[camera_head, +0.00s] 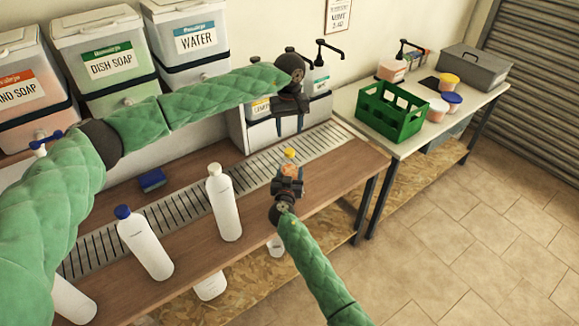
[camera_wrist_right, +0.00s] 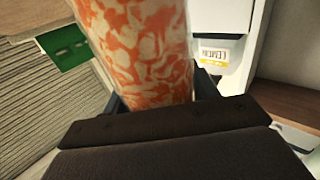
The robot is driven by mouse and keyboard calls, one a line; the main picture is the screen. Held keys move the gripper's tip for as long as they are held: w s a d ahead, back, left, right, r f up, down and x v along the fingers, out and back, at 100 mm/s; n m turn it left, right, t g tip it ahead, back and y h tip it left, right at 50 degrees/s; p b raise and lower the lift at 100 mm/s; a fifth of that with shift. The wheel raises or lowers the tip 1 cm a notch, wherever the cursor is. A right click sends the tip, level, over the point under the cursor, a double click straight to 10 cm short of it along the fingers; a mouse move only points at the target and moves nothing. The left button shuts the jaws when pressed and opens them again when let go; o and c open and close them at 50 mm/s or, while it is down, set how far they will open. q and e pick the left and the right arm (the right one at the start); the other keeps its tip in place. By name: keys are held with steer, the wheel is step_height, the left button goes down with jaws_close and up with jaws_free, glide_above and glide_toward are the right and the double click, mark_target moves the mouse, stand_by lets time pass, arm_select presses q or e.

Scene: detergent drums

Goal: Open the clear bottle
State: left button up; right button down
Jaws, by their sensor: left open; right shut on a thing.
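The clear bottle (camera_head: 289,170) is small in the head view, orange below a yellow cap (camera_head: 289,153). My right gripper (camera_head: 287,184) is shut around its body and hides the lower part. In the right wrist view the bottle (camera_wrist_right: 138,45) is mottled orange and white, between the two dark fingers; its cap is out of that picture. My left gripper (camera_head: 289,124) is open and empty, fingers pointing down, above the cap with a small gap.
White bottles (camera_head: 223,202) and a blue-capped one (camera_head: 145,243) stand left along the wooden counter, with a blue sponge (camera_head: 152,180) behind. Large dispensers (camera_head: 106,60) line the wall. A green crate (camera_head: 391,113) and tubs (camera_head: 449,82) are on the right table.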

arm_select(q)
steer(key=m, duration=0.4)
steer(key=shift+a+f, duration=0.15)
steer(key=m, duration=0.4)
steer(key=shift+s+f+m, duration=0.1)
steer(key=shift+f+m, duration=0.05)
steer(key=shift+m, duration=0.25)
